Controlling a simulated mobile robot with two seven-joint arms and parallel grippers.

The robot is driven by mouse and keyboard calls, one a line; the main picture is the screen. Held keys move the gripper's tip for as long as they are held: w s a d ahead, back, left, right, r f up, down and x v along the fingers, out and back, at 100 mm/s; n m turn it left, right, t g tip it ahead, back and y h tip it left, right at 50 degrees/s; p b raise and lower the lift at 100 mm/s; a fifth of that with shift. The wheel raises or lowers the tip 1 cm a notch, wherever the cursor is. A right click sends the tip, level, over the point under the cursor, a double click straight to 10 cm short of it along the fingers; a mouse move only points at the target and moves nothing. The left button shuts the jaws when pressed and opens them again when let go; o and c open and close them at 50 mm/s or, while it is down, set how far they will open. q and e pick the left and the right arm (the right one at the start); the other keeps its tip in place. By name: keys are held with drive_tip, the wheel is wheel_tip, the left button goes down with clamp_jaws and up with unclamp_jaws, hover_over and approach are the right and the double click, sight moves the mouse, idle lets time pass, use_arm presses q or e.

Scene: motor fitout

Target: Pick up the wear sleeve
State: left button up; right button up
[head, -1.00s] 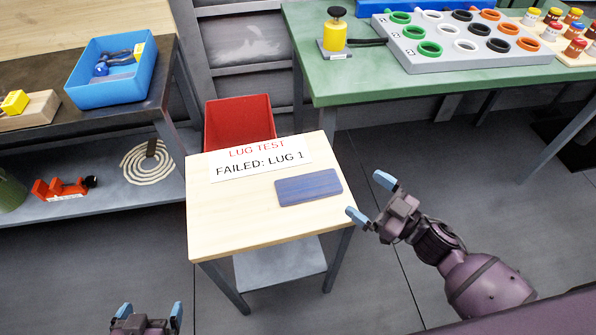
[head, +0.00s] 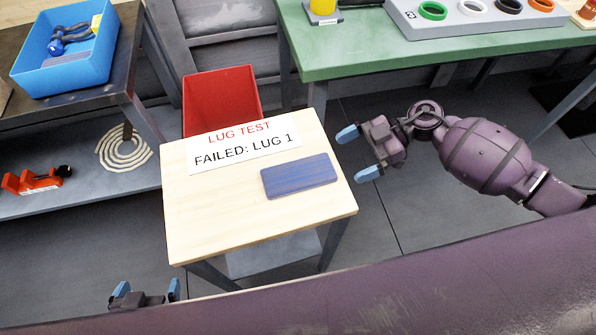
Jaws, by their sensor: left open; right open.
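I cannot pick out the wear sleeve for certain. A grey rack (head: 446,30) at the top right holds several rings, with a green ring (head: 432,10), a white ring (head: 471,7) and an orange ring (head: 541,5) showing; its far part is cut off by the frame. My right gripper (head: 357,154) is open and empty, just right of the small wooden table (head: 222,228), with its fingers pointing left. My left gripper (head: 147,291) is open and empty at the bottom left, partly hidden behind my purple arm.
The small table bears a blue pad (head: 299,177) and a sign (head: 243,146) reading "LUG TEST FAILED: LUG 1". A red bin (head: 221,100) stands behind it. A green bench (head: 345,50) is at the back right. A blue bin (head: 67,55) sits on the left bench.

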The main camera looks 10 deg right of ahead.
sight(332, 165)
drive_tip(key=x, duration=0.3)
drive_tip(key=b+x, duration=0.1)
drive_tip(key=x, duration=0.1)
drive_tip(key=shift+w+a, duration=0.15)
drive_tip(key=shift+w, duration=0.15)
drive_tip(key=shift+s+a+f, duration=0.2)
drive_tip(key=shift+a+f, duration=0.05)
drive_tip(key=shift+a, duration=0.2)
drive_tip(key=shift+c, duration=0.3)
drive_tip(key=shift+f, duration=0.1)
drive_tip(key=c, duration=0.8)
